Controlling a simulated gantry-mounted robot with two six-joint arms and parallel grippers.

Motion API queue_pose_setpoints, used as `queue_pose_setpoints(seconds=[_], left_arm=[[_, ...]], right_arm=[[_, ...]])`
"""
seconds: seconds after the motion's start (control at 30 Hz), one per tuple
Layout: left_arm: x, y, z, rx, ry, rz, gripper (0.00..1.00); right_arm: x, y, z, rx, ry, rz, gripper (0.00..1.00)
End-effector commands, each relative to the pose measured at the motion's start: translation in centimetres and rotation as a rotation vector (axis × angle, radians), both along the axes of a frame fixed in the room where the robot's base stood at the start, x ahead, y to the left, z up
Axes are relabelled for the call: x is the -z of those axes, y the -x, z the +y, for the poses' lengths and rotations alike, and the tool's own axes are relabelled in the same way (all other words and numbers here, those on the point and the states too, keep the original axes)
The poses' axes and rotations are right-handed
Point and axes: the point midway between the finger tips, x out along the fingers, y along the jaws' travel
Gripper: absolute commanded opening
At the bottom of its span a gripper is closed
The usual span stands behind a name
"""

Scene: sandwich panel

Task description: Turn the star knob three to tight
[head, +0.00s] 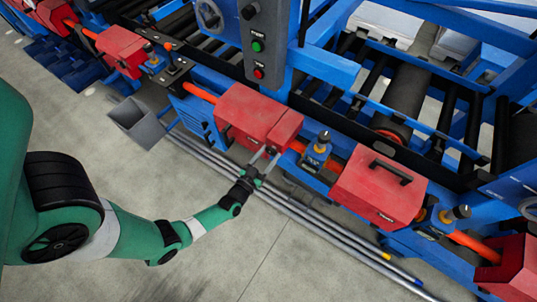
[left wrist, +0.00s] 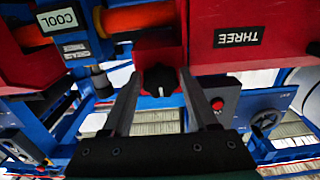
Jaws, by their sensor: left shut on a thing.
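The star knob three (left wrist: 160,81) is a dark knob with a small white mark, in the middle of the left wrist view. It sits on a red housing (left wrist: 270,18) beside a black label reading THREE (left wrist: 239,37). My left gripper (left wrist: 161,86) has one finger on each side of the knob and is shut on it. In the head view my left gripper (head: 267,161) reaches the front lower edge of a red housing (head: 257,112); the knob is too small to make out there. My right gripper is in neither view.
Another red housing with a black handle (head: 378,186) stands to the right, with a small blue valve-like unit (head: 316,150) between. Long grey pipes (head: 300,212) run along the floor in front. A grey bin (head: 137,122) is at left. A control box (head: 266,45) stands above.

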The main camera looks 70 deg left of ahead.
Motion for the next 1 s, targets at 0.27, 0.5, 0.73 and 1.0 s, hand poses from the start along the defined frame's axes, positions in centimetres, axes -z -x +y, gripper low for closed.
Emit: queue_pose_setpoints(seconds=[0.27,0.5,0.73,1.0], left_arm=[[-0.1,0.0,0.0,0.001,-0.002,-0.001,0.74],[0.0,0.0,0.0,0.0,-0.001,-0.001,0.88],[0.0,0.7,-0.6,0.002,0.002,0.002,0.88],[-0.2,5.4,-4.2,0.008,0.001,0.003,0.88]], right_arm=[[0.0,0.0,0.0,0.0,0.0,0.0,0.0],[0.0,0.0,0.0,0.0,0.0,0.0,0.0],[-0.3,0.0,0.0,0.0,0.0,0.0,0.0],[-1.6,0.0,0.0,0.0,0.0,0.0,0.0]])
